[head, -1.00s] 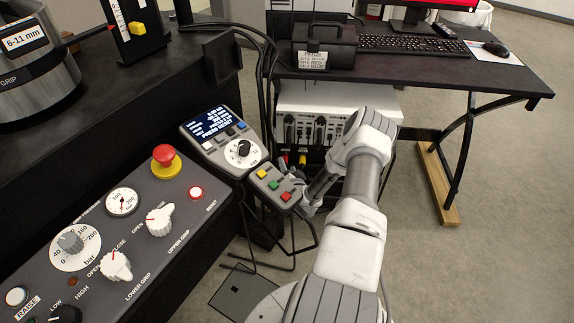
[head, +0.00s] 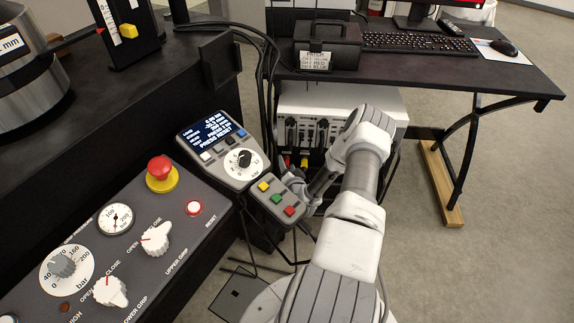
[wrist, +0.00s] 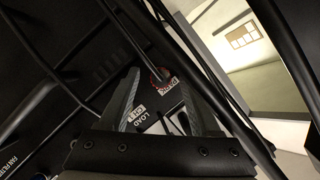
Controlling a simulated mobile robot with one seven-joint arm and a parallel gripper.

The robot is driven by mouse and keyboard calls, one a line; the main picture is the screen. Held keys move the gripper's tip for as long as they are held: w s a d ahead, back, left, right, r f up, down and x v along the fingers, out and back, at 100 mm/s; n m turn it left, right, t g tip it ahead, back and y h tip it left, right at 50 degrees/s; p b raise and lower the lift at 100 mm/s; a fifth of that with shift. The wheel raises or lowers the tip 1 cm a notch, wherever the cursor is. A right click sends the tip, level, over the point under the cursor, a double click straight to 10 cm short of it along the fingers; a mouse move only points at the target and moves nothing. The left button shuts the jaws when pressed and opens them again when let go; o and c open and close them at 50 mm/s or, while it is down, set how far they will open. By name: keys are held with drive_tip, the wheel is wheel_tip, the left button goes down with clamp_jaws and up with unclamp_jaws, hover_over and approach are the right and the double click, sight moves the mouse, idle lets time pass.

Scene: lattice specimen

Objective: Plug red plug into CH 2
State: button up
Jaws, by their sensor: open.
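In the wrist view a red round piece (wrist: 160,76), seemingly the red plug, has a dark cable running up from it. It lies ahead of and between the fingers of my gripper (wrist: 158,92), which are apart with no visible hold on it. White labels, one reading LOAD (wrist: 150,127), show between the fingers. I cannot read CH 2 or tell whether the red piece is seated in a socket. In the head view my gripper (head: 293,180) is beside the button box, largely hidden. Small coloured plugs show in front of the pale instrument cabinet (head: 345,101).
Black cables (wrist: 205,70) hang close around my gripper. The control console (head: 130,245) and a button box (head: 274,200) stand left of my arm. A desk (head: 500,83) with a black case (head: 327,45) is above the cabinet. Floor at right is clear.

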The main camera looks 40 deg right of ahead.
clamp_jaws()
idle(0.5)
